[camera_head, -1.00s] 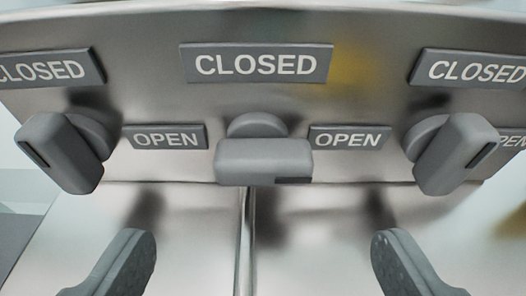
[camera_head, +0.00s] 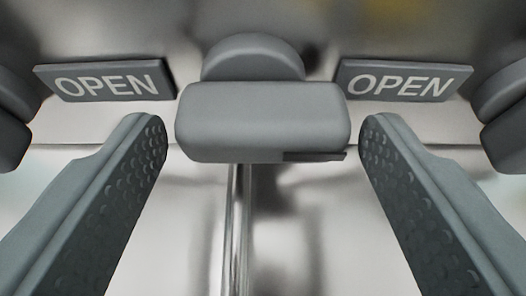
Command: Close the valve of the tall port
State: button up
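A grey valve handle (camera_head: 262,122) stands out from the metal panel in the middle of the view. It lies level, its long side across the picture, with a round hub (camera_head: 252,58) behind it. A dark mark shows at its lower right edge. My gripper (camera_head: 262,135) is open, with one finger on each side of the handle. The fingertips are close to the handle's two ends, and a narrow gap shows at each side. I cannot tell which valve belongs to the tall port.
An OPEN label (camera_head: 105,80) is left of the handle and another OPEN label (camera_head: 404,80) is right of it. Parts of other handles show at the left edge (camera_head: 14,120) and right edge (camera_head: 506,115). A metal surface with a vertical seam (camera_head: 236,225) lies below.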

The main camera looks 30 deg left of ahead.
jog(key=c, duration=0.6)
jog(key=shift+a+n+t+h, duration=0.1)
jog(key=shift+n+t+h, duration=0.25)
jog(key=shift+n, duration=0.35)
jog(key=shift+s+a+n+t+h, duration=0.1)
jog(key=shift+n+t+h, duration=0.1)
jog(key=shift+n+h, duration=0.25)
jog(key=shift+s+a+n+t+h, duration=0.1)
jog(key=shift+n+t+h, duration=0.1)
jog(key=shift+n, duration=0.45)
jog(key=n+t+h, duration=0.1)
jog(key=n, duration=0.1)
jog(key=n+t, duration=0.1)
jog(key=n, duration=0.1)
jog(key=shift+s+a+f+n+h, duration=0.1)
jog(key=shift+a+n+h, duration=0.1)
jog(key=shift+n+h, duration=0.15)
jog(key=o, duration=1)
jog(key=shift+c, duration=0.2)
